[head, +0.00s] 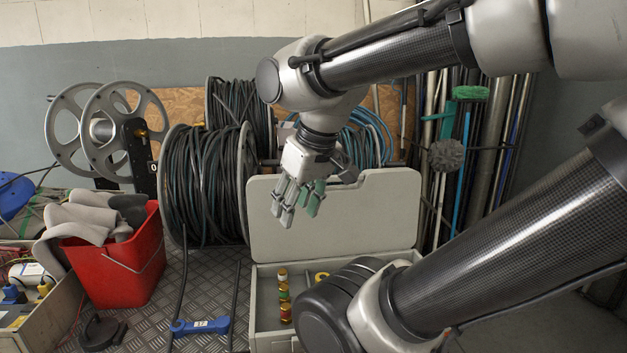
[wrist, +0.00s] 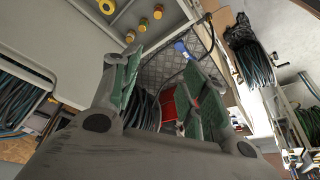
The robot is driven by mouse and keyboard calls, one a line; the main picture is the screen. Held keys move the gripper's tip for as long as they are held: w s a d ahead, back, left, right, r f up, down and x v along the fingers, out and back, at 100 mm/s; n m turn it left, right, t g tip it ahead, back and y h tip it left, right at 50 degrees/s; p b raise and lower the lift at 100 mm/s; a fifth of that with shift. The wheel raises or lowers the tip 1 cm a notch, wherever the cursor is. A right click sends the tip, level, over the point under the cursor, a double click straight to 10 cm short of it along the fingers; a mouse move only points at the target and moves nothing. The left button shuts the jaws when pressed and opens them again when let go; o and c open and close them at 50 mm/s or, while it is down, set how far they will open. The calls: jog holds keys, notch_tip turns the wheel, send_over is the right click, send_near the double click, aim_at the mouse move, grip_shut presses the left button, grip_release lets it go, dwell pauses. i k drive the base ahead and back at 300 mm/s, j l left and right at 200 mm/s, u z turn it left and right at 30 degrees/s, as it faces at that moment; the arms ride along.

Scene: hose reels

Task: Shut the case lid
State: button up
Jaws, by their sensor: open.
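The light grey case stands open at the centre of the head view. Its lid (head: 375,215) is raised upright behind the case body (head: 262,318). My gripper (head: 297,212) is open and empty, its fingers pointing down in front of the upper left part of the lid. I cannot tell whether it touches the lid. In the wrist view the open fingers (wrist: 160,72) have green inner pads, with a grey panel of the case (wrist: 55,35) to their left. My arm hides the case's right part.
A red bucket (head: 125,265) with grey cloths stands left of the case on a metal tread-plate floor. A blue-handled tool (head: 200,326) lies nearby. Hose reels (head: 208,185) stand behind, close to the lid's left edge. Upright poles (head: 495,150) and brushes are at the right.

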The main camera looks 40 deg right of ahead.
aim_at(379, 213)
jog(key=z, duration=0.7)
jog(key=i, duration=0.05)
